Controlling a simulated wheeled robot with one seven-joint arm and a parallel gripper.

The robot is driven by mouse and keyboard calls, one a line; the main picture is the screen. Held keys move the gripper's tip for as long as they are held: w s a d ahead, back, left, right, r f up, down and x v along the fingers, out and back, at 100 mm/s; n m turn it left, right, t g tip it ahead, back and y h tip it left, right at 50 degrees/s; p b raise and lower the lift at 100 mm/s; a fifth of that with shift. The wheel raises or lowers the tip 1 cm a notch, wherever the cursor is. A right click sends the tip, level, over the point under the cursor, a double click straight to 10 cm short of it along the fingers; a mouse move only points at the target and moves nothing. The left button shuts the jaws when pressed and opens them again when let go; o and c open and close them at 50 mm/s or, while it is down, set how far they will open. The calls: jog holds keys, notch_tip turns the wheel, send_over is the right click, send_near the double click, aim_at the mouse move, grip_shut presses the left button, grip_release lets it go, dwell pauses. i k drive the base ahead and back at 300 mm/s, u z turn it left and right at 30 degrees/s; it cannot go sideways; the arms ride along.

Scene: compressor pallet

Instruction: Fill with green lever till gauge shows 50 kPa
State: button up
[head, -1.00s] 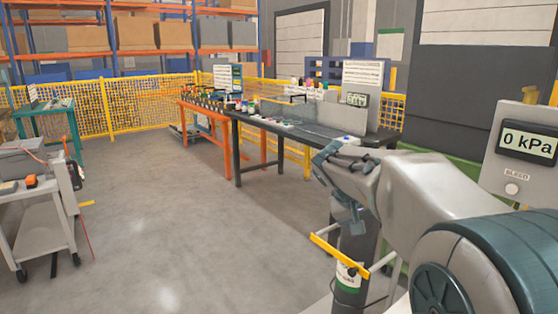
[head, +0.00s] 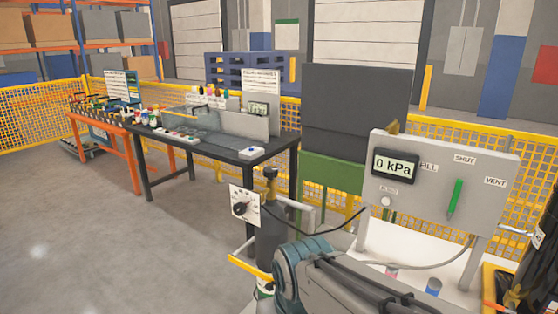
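The grey panel (head: 440,225) stands upright at the right in the head view. Its gauge (head: 395,164) reads 0 kPa. The green lever (head: 455,198) is on the panel face, pointing up towards the SHUT label (head: 464,159). The VENT label (head: 495,182) is to the right. A white round knob (head: 386,202) sits below the gauge under a small label, too blurred to read now. My arm shows at the bottom centre, below the panel; my gripper is not visible.
A dark gas cylinder (head: 270,235) with a dial plate (head: 243,207) and hose stands left of the panel, beside a yellow bar (head: 250,269). A black workbench (head: 222,150) and an orange bench (head: 98,122) stand behind. The floor at left is clear.

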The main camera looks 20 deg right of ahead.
aim_at(459, 183)
jog(key=z, duration=1.05)
jog(key=i, duration=0.25)
jog(key=z, duration=0.2)
